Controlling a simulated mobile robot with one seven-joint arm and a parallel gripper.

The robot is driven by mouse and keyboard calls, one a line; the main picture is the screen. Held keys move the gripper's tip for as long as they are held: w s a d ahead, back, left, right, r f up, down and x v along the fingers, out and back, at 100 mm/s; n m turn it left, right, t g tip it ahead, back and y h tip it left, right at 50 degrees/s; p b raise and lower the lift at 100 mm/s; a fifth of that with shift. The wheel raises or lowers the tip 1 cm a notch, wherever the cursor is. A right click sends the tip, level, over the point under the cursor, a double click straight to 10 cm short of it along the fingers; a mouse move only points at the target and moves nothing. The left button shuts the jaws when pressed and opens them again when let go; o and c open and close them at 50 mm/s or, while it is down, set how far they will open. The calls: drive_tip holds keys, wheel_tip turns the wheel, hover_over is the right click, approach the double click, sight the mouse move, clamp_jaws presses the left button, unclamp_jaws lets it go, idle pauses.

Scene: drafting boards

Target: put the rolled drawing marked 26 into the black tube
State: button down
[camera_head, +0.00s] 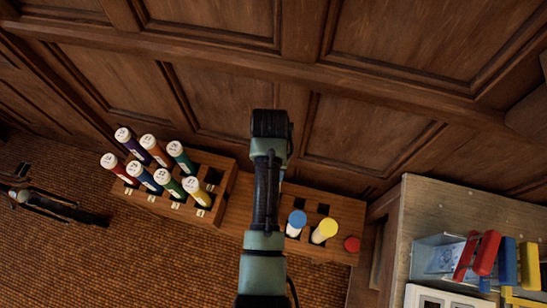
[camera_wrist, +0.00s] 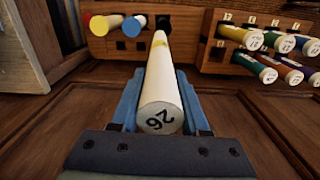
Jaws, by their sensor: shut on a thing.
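The rolled drawing marked 26 (camera_wrist: 160,95) is a long white roll with a yellowish patch near its far end. Its numbered end faces the wrist camera. My gripper (camera_wrist: 160,76) is shut on it, with one blue finger on each side. The roll points away toward a wooden rack (camera_wrist: 185,50); I cannot tell whether its far end touches the rack. In the head view my arm hides the fingers and the roll.
The right rack (camera_head: 335,205) holds a blue-ended tube (camera_head: 297,222), a yellow one (camera_head: 324,231) and a red one (camera_head: 352,244). The left rack (camera_head: 221,160) holds several numbered rolls (camera_head: 163,178). A panelled wooden wall (camera_head: 215,100) stands close by. A cabinet (camera_head: 430,210) with trays is at right.

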wheel_tip(320, 180, down, 20)
drive_tip(key=s+a+b, duration=0.1)
drive_tip(key=b, duration=1.4)
drive_tip(key=shift+a+r, duration=0.15)
drive_tip(key=shift+a, duration=0.2)
idle(0.5)
drive_tip(key=shift+c, duration=1.6)
unclamp_jaws()
wheel_tip(320, 180, up, 13)
drive_tip(key=shift+b, duration=0.35)
